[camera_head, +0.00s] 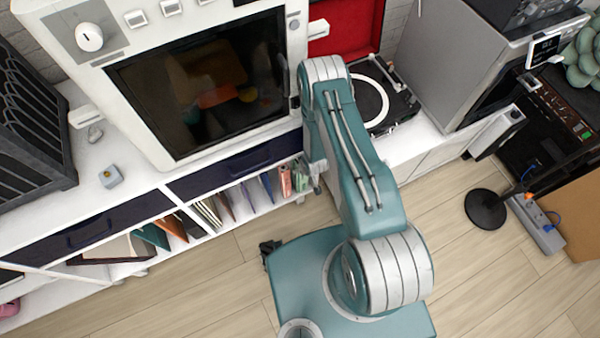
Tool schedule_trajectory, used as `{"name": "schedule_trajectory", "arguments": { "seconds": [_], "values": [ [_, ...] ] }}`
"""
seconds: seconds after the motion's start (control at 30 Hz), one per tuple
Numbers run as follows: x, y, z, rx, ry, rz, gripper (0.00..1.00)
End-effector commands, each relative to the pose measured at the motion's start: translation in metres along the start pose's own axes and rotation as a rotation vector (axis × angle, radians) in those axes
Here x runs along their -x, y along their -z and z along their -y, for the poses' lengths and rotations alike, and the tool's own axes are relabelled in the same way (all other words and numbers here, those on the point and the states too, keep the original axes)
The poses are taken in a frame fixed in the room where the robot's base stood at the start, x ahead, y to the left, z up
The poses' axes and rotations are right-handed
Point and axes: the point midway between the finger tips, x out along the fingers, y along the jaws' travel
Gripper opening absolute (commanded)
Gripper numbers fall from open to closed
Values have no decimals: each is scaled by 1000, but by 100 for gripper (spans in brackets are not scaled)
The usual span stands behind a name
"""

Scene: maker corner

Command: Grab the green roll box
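I cannot make out a green roll box for certain in the head view. Green shows on an upright folder (151,236) in the open shelf below. My teal arm rises from my body and bends over in front of the cabinet.
A white cabinet (140,196) with dark drawers and open shelves runs along the wall. On it stand a dark slatted crate (30,125), a large white-framed unit with a dark screen (205,85), a red-lidded turntable (367,102) and a grey machine (450,60).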

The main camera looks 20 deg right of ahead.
Motion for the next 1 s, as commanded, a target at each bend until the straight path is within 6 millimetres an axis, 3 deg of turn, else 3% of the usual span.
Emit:
{"name": "schedule_trajectory", "arguments": {
  "seconds": [0.17,0.2,0.33,0.37,0.77,1.0],
  "values": [
    [-1,0,0,0,0,0,83],
    [-1,0,0,0,0,0,78],
    [0,0,0,0,0,0,20],
    [0,0,0,0,0,0,13],
    [1,2,0,0,0,-1,13],
    [7,14,0,0,0,-2,13]
  ]
}}
